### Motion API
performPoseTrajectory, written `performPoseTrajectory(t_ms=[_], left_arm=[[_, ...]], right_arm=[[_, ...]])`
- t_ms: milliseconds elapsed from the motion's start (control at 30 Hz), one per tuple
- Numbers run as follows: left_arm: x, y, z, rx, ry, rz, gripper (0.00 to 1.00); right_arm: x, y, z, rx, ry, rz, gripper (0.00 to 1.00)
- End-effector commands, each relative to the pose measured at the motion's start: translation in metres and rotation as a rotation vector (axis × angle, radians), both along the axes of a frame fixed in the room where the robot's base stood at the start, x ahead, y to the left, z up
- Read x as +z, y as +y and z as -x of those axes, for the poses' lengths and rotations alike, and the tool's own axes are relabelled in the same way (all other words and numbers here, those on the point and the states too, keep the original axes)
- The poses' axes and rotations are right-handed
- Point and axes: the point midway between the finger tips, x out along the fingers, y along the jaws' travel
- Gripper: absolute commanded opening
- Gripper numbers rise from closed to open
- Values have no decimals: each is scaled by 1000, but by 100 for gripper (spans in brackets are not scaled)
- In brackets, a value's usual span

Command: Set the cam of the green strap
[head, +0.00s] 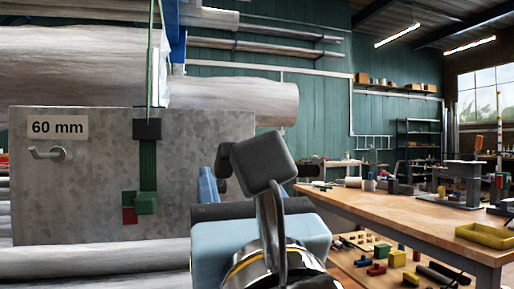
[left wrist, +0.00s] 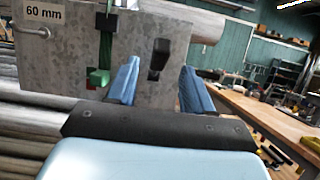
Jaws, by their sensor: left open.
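The green strap (head: 147,165) hangs down the face of a grey metal plate (head: 85,190), below a black buckle (head: 147,129). At its lower end is a green block (head: 146,203) with a red patch (head: 129,214) beside it. In the left wrist view the strap (left wrist: 106,40) and green block (left wrist: 98,78) are left of my fingers. My left gripper (left wrist: 160,88) is open and empty, its blue fingers apart in front of the plate. In the head view it is right of the strap, partly hidden by my arm. My right gripper is not in view.
A dark fitting (left wrist: 158,60) on the plate shows between my fingers. A 60 mm label (head: 57,127) and a hook (head: 49,153) are at the plate's left. Large pipes (head: 235,100) lie behind. A wooden workbench (head: 400,208) with a yellow tray (head: 486,236) stands right.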

Motion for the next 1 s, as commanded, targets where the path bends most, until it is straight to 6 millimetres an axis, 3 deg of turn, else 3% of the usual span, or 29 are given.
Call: performPoseTrajectory(t_ms=[100, 300, 733, 1000], left_arm=[[14, 9, -25, 4, 1, 0, 51], [25, 17, -54, 2, 1, -2, 51], [28, 20, -65, 0, 0, -3, 51], [28, 20, -65, 1, 0, -4, 11]], right_arm=[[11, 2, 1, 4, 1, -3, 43], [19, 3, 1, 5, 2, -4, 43], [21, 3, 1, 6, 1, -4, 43], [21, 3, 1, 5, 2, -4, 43]])
